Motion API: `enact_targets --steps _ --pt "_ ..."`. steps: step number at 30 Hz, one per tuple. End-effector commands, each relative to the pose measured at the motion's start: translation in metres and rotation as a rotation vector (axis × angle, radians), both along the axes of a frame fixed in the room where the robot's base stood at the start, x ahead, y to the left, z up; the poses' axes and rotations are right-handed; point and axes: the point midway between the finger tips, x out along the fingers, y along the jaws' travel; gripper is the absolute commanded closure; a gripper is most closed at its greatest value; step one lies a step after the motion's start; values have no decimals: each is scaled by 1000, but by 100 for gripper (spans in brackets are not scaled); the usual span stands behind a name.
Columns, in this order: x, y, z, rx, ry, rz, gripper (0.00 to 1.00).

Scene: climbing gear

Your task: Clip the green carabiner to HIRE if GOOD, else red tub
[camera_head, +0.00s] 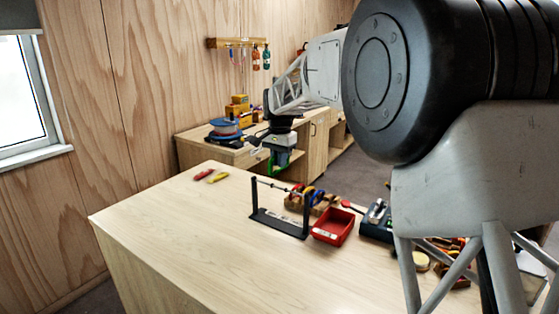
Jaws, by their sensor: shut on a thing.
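My gripper (281,158) is at the end of my arm, raised above the far edge of the light wooden table. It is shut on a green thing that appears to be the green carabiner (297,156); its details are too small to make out. A black stand (279,224) with two upright posts and a thin rod stands on the table, below and nearer than my gripper. The red tub (333,227) sits just right of the stand, with a pale label on its front. I cannot read HIRE or GOOD anywhere.
A red item (203,175) and a yellow item (218,177) lie on the table's far left. A wooden block with coloured gear (312,198) stands behind the stand. A dark device (377,218) is right of the tub. The table's left and front are clear.

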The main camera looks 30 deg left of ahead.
Motion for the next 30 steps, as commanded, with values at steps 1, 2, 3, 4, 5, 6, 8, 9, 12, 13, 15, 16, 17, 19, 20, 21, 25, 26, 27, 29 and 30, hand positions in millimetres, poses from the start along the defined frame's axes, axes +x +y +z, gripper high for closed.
enact_targets --steps 1,2,3,4,5,6,8,9,12,13,15,16,17,19,20,21,25,26,27,29,30 --pt "0 0 -2 0 0 0 100" --pt "0 0 -3 0 0 0 100" --pt "0 0 -5 0 0 0 100" --pt "0 0 -7 0 0 0 100" --pt "0 0 -9 0 0 0 100" --pt "0 0 -11 0 0 0 100" --pt "0 0 -15 -1 1 0 100" --pt "0 0 -18 -1 1 0 100" --pt "0 0 -25 -1 1 0 100" --pt "0 0 -27 0 0 0 100" --pt "0 0 -31 0 0 0 100" --pt "0 0 -32 0 0 0 100" --pt "0 0 -34 0 0 0 100" --pt "0 0 -36 -1 1 0 100" --pt "0 0 -36 -1 1 0 100" --pt "0 0 -37 0 1 0 100" --pt "0 0 -37 0 0 0 100" --pt "0 0 -37 0 0 0 100" --pt "0 0 -37 0 0 0 100" --pt "0 0 -37 0 0 0 100" --pt "0 0 -37 0 0 0 100"
